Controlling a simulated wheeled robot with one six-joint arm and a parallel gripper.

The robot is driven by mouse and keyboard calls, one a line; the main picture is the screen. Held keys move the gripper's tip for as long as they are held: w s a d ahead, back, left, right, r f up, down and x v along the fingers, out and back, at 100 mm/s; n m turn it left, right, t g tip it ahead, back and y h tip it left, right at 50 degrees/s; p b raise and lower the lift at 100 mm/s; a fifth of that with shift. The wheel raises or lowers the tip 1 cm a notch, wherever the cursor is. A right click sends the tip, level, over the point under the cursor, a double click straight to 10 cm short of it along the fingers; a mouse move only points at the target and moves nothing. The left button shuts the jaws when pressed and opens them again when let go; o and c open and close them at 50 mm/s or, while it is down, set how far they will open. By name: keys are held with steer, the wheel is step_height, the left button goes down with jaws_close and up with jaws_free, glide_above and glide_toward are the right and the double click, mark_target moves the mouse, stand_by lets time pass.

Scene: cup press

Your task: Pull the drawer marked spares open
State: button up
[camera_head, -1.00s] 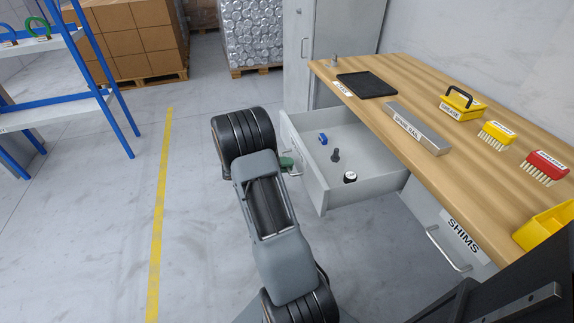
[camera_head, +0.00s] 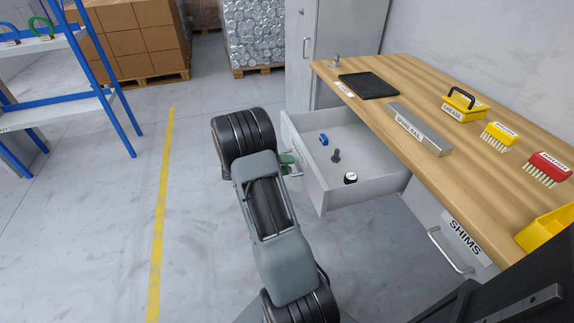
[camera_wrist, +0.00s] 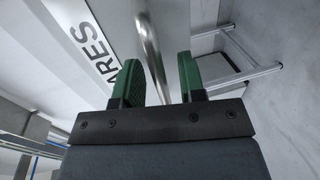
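The spares drawer (camera_head: 335,197) stands pulled well out from the bench, at the centre of the head view. In the wrist view its front carries a label (camera_wrist: 92,48) of which "ARES" can be read. Its metal bar handle (camera_wrist: 149,40) runs between the two green fingers of my gripper (camera_wrist: 161,82). The fingers are apart, with a gap beside the bar, so my gripper is open around the handle and not clamped. In the head view my gripper (camera_head: 290,162) is at the drawer's front, partly hidden by my wrist.
The drawer holds a blue item (camera_head: 323,140), a dark knobbed part (camera_head: 336,156) and a black-and-white round item (camera_head: 350,178). A shut drawer labelled SHIMS (camera_head: 463,238) is nearer me. The bench top (camera_head: 385,85) bears several items. Open floor (camera_head: 200,200) lies to the left.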

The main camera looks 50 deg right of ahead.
steer(key=v, duration=1.3)
steer(key=shift+a+p, duration=0.35)
steer(key=shift+w, duration=0.15)
